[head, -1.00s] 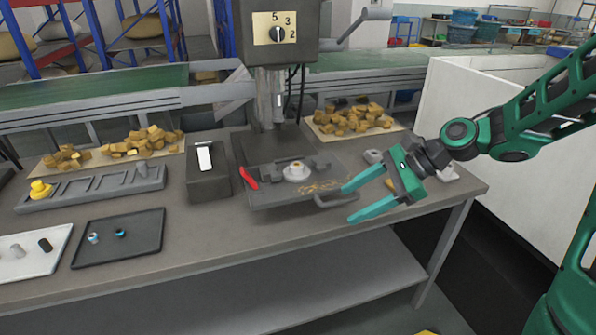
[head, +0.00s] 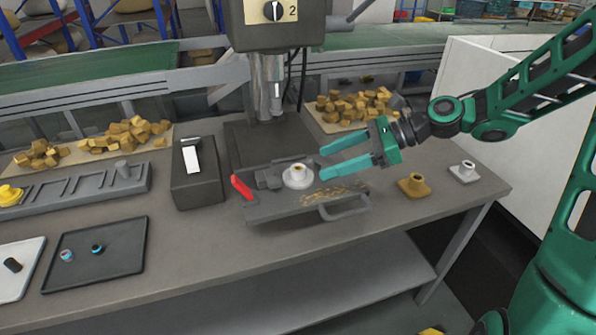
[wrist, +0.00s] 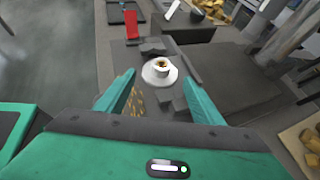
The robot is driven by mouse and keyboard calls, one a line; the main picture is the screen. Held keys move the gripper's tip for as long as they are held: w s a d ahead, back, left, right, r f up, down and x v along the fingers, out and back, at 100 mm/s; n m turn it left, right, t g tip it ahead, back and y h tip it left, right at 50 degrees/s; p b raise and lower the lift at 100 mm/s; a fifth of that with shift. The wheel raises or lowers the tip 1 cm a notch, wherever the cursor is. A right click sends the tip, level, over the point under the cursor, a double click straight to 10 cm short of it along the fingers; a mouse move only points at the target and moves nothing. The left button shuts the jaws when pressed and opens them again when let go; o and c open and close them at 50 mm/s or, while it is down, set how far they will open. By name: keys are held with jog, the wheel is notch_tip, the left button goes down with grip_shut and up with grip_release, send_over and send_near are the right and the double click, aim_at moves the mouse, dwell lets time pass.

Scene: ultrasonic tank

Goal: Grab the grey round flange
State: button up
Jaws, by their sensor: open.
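A light grey round flange (head: 294,181) with a raised hub and a brownish bore sits in the vise (head: 270,208) under the drill press. It also shows in the wrist view (wrist: 157,77), between and just beyond my fingertips. My gripper (head: 321,164) is open and empty, to the right of the flange, its two teal fingers pointing left toward it. In the wrist view my gripper (wrist: 159,77) has its fingers spread wider than the flange. They look apart from it. The exact height gap is hard to tell.
A red handle (head: 241,187) is left of the flange, and a grey handle (head: 344,208) is at the vise's front. A brass flange (head: 413,186) and a pale flange (head: 464,173) stand at the right. The drill column (head: 268,90) rises behind. A dark box (head: 196,185) stands left.

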aim_at(303, 168)
jog(key=x, duration=0.3)
jog(key=shift+a+f, duration=0.15)
jog(key=shift+a, duration=0.05)
jog(key=shift+w+r+x, duration=0.15)
jog(key=shift+x, duration=1.25)
jog(key=shift+w+r+x, duration=0.15)
jog(key=shift+x, duration=1.25)
jog(key=shift+a, duration=0.1)
jog(key=shift+c, duration=0.3)
jog(key=shift+f, duration=0.1)
jog(key=c, duration=0.8)
